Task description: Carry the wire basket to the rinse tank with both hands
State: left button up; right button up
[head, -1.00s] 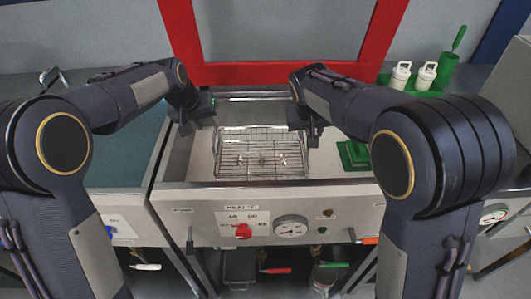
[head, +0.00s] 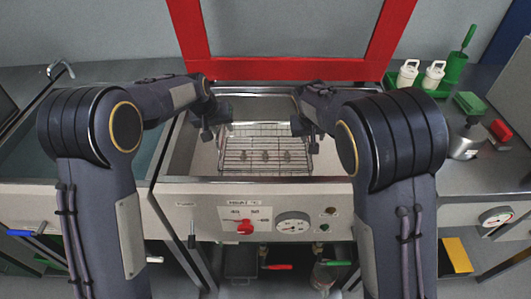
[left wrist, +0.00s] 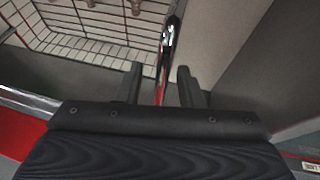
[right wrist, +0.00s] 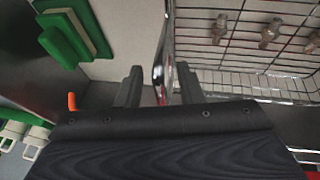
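The wire basket (head: 262,168) sits in the heated tank (head: 207,158) at the centre of the head view, with small metal parts inside. My left gripper (head: 208,134) is at its left end. In the left wrist view its fingers (left wrist: 160,84) stand apart with the shiny basket handle (left wrist: 169,38) in the gap. My right gripper (head: 311,140) is at the right end. In the right wrist view its fingers (right wrist: 159,86) are also apart, with the other handle (right wrist: 164,55) between them. The teal-watered basin (head: 32,148) with a tap, apparently the rinse tank, is on the left.
A red frame (head: 290,69) stands behind the heated tank.

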pick_arm(q)
jog(key=shift+w+f, duration=0.1)
jog(key=shift+f, duration=0.25)
pick_arm(e)
jog(key=shift+w+f, duration=0.15)
jog(key=shift+f, duration=0.15)
pick_arm(q)
jog(key=shift+c, duration=0.2)
pick_arm(e)
jog(key=shift+c, duration=0.2)
pick_arm(q)
grip_shut()
pick_arm(e)
grip_shut()
pick_arm(q)
jog(key=shift+r, duration=0.1)
